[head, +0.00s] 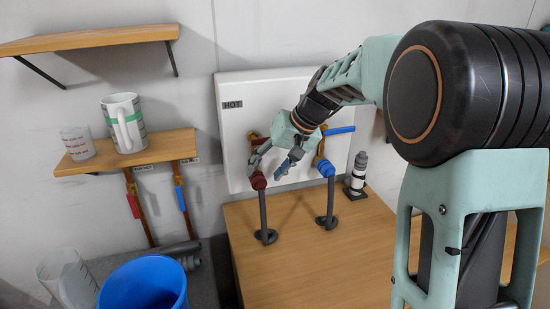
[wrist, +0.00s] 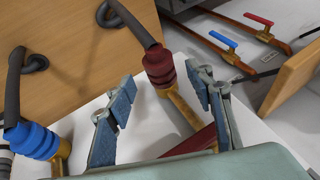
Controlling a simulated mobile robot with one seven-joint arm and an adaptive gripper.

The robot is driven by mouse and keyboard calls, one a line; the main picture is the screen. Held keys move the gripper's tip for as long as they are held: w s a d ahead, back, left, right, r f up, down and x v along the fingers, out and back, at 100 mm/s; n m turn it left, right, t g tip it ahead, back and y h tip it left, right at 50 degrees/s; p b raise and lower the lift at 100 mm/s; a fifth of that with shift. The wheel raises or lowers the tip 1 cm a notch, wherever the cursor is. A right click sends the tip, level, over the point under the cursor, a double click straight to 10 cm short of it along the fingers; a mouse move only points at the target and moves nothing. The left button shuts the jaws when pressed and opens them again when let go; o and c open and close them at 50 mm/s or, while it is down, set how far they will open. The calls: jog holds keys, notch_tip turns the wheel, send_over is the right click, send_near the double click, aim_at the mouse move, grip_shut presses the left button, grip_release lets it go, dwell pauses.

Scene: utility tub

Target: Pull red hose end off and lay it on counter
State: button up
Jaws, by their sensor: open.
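The red hose end (head: 258,181) is a ribbed red connector on a grey hose. It sits on the brass tap (wrist: 183,110) on the left, under the HOT label. My gripper (head: 274,164) is open, just above and to the right of it in the head view. In the wrist view, the red hose end (wrist: 158,65) shows between and slightly beyond the two spread blue-padded fingertips (wrist: 163,84), with no clear contact. The wooden counter (head: 305,265) lies below, and the red hose's lower end curls on it.
A blue hose end (head: 326,169) sits on the tap to the right, close to my gripper. A shelf (head: 100,161) with a mug (head: 123,122) is left. The counter's front is clear.

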aim_at(262, 177)
jog(key=shift+x, duration=1.75)
jog(key=c, duration=1.3)
jog(key=shift+o, duration=0.2)
jog(key=shift+s, duration=0.1)
jog(key=shift+s+d+b, duration=0.25)
jog(key=shift+s+b, duration=0.25)
jog(key=shift+s, duration=0.3)
jog(key=shift+s+d+b, duration=0.25)
jog(key=shift+s+b, duration=0.2)
jog(key=shift+s, duration=0.35)
jog(key=shift+s+d+b, duration=0.25)
jog(key=shift+s+b, duration=0.25)
jog(key=shift+s, duration=0.3)
